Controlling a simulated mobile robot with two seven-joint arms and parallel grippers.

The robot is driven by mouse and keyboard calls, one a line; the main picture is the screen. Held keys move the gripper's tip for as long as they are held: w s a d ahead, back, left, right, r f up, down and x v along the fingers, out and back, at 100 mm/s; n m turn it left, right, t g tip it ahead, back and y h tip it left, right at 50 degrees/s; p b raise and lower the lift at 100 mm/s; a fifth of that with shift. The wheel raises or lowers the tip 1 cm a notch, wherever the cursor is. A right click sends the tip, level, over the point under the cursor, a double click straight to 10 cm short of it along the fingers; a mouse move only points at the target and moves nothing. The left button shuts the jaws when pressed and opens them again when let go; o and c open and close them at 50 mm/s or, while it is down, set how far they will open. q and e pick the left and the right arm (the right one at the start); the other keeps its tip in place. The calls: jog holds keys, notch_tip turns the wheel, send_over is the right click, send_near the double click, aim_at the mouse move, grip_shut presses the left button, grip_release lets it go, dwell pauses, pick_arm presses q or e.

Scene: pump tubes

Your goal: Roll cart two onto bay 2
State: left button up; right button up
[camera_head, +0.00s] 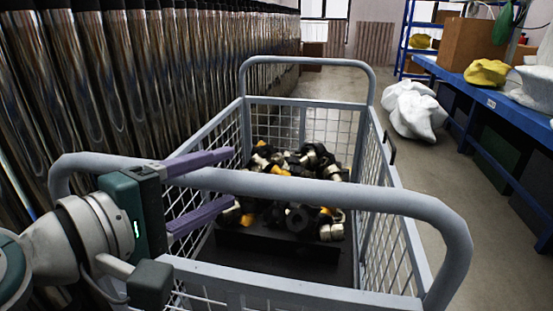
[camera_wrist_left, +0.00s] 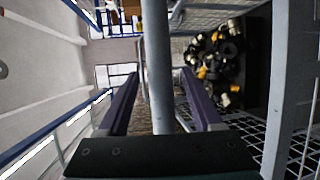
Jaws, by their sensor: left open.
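A grey wire-mesh cart (camera_head: 340,192) stands right in front of me in the head view, with a tubular handle at its near end and another at its far end. My left gripper (camera_head: 232,176) is at the near handle, left of its middle. Its two purple fingers are open, one above and one below the bar. In the left wrist view, the handle bar (camera_wrist_left: 158,95) runs between the open fingers (camera_wrist_left: 160,80). I cannot tell whether they touch it. No marking of bay 2 can be made out. My right gripper is out of view.
The cart holds a heap of black, cream and orange fittings (camera_head: 300,170). Shiny metal tubes (camera_head: 120,80) line the left side. A blue bench (camera_head: 470,80) with a box and sacks stands right. White sacks (camera_head: 413,110) lie on the aisle floor. Free floor lies between cart and bench.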

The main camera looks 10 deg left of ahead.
pick_arm(q)
jog(key=x, duration=0.4)
jog(key=shift+f+b, duration=0.1)
jog(key=shift+b, duration=0.2)
grip_shut()
dwell(1.1)
